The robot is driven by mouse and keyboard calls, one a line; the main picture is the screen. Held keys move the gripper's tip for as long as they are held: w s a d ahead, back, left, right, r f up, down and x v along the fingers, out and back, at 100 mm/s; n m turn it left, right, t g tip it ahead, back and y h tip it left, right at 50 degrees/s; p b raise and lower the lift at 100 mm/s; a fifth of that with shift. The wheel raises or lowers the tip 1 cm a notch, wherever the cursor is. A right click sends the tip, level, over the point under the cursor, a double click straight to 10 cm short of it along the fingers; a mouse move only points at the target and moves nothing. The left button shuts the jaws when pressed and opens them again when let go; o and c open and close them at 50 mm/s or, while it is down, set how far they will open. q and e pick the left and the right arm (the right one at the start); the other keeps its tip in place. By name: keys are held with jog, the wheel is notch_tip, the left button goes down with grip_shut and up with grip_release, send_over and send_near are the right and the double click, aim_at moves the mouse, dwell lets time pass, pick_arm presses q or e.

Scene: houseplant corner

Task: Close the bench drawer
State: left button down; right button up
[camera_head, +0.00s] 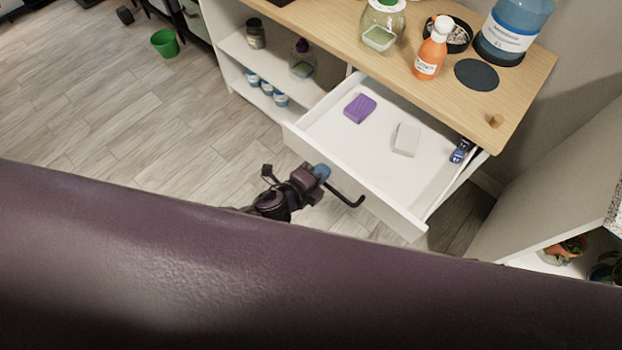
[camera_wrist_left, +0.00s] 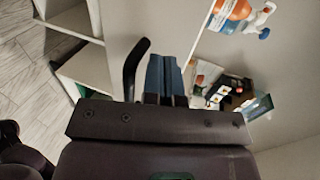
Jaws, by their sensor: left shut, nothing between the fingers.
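The bench drawer (camera_head: 392,217) is pulled well out of the white bench, under its wooden top. Its front panel has a dark bar handle (camera_head: 347,190). My left gripper (camera_head: 321,172) is at the outer face of the drawer front, next to the handle. Its blue fingers are shut with nothing between them. In the left wrist view the shut fingers (camera_wrist_left: 164,75) point ahead, with the handle (camera_wrist_left: 133,70) just to their left. I cannot tell whether the fingertips touch the panel. My right gripper is not in view.
In the drawer lie a purple block (camera_head: 360,108), a pale block (camera_head: 406,139) and a blue item (camera_head: 460,151). An orange bottle (camera_head: 431,52) and a large blue jug (camera_head: 511,32) stand on the bench top. My own large dark link hides the foreground.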

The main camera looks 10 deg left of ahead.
pick_arm(q)
jog(key=shift+w+d, duration=0.2)
jog(key=shift+w, duration=0.1)
